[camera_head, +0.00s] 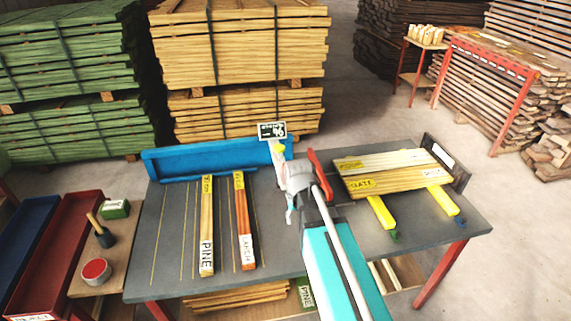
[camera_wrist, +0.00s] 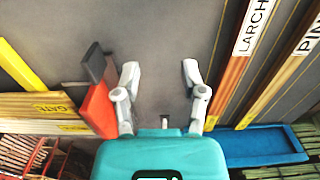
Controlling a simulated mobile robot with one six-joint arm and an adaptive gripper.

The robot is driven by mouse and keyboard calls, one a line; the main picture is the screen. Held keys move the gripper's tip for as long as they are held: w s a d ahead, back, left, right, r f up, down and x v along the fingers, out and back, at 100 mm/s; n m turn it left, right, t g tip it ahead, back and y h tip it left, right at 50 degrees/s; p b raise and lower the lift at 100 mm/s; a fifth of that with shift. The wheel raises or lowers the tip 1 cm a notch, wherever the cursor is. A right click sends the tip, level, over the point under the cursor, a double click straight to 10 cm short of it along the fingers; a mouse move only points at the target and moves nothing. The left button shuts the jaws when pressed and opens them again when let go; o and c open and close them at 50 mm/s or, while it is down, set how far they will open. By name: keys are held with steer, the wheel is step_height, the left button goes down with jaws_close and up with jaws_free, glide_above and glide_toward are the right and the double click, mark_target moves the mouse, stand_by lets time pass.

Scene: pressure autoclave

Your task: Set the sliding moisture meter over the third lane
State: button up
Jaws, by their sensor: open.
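My gripper (camera_head: 284,180) is above the dark table, right of the LARCH board (camera_head: 244,222). In the wrist view my gripper (camera_wrist: 160,70) is open, with only bare grey tabletop between its fingers. An orange-red part (camera_head: 318,172) rises beside it; in the wrist view this part (camera_wrist: 98,106) adjoins dark grey blocks (camera_wrist: 94,62). I cannot tell whether this is the moisture meter. A small dark display (camera_head: 272,130) with light characters shows at the blue rail's right end. The PINE board (camera_head: 207,228) lies left of LARCH. Thin yellow lines mark lanes; their numbering is not readable.
The blue rail (camera_head: 200,162) runs along the table's back edge. Stacked boards (camera_head: 392,170) with yellow labels lie on the right, with yellow bars (camera_head: 381,213) in front. A side shelf with a red tin (camera_head: 96,270) stands left. The table's left end is clear.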

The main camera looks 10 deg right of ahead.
steer(key=w+r+p, duration=1.5)
steer(key=w+r, duration=0.1)
steer(key=w, duration=0.2)
steer(key=shift+r, duration=0.4)
steer(key=shift+w+d+f, duration=0.1)
steer(key=shift+f, duration=0.05)
step_height(320, 180, down, 14)
steer(key=b, duration=1.3)
steer(key=shift+r, duration=0.25)
jaws_close()
